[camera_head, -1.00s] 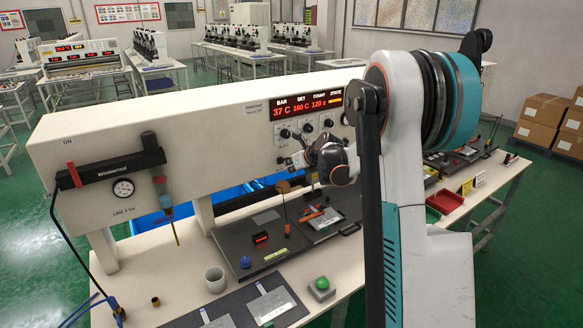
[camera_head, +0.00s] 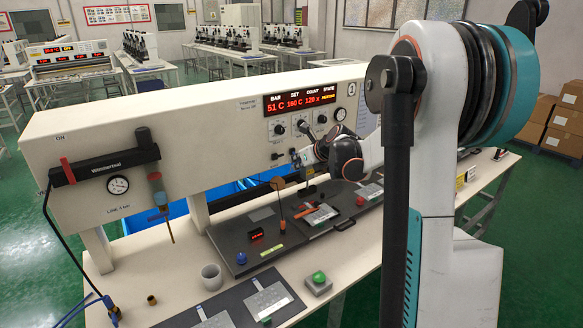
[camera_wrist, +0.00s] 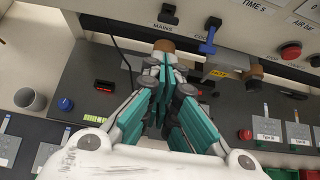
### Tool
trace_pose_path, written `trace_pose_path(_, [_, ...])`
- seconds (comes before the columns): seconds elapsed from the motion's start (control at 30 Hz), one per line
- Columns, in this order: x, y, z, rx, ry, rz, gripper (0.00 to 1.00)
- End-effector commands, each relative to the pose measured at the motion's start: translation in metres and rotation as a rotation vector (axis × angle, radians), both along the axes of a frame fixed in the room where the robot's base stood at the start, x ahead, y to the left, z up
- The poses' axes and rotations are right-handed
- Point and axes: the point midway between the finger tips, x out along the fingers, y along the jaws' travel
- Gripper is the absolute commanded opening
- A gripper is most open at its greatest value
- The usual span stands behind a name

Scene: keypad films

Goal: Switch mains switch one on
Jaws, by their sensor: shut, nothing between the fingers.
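The MAINS switch (camera_wrist: 167,13), a small black lever, is on the machine's panel at the top of the wrist view, just above its label. Its on or off position is too small to tell. A blue lever switch (camera_wrist: 209,36) sits to its right. My gripper (camera_wrist: 164,62) is shut and empty, its teal fingers below the MAINS label and apart from the black lever in the picture. A brown round knob (camera_wrist: 163,45) shows just beyond the fingertips; I cannot tell whether they touch it. In the head view my gripper (camera_head: 306,158) is partly hidden by my wrist, close to the panel.
The panel display (camera_head: 300,99) is lit and reads 51 C. A dark work board (camera_head: 225,238) lies below the panel. A grey cup (camera_head: 211,277) and a green button (camera_head: 319,277) stand on the table. A red button (camera_wrist: 245,135) is at right in the wrist view.

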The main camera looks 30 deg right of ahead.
Motion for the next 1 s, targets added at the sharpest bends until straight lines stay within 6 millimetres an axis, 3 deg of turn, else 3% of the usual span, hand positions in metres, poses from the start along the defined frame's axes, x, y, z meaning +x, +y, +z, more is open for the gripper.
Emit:
trace_pose_path(0.23, [-0.015, 0.0, 0.019, -0.001, 0.0, 0.001, 0.0])
trace_pose_path(0.83, [-0.016, 0.0, 0.02, -0.001, 0.001, 0.002, 0.0])
trace_pose_path(0.93, [-0.016, 0.009, 0.021, -0.025, -0.001, 0.031, 0.0])
trace_pose_path(1.0, [-0.016, 0.027, 0.024, -0.078, -0.004, 0.093, 0.0])
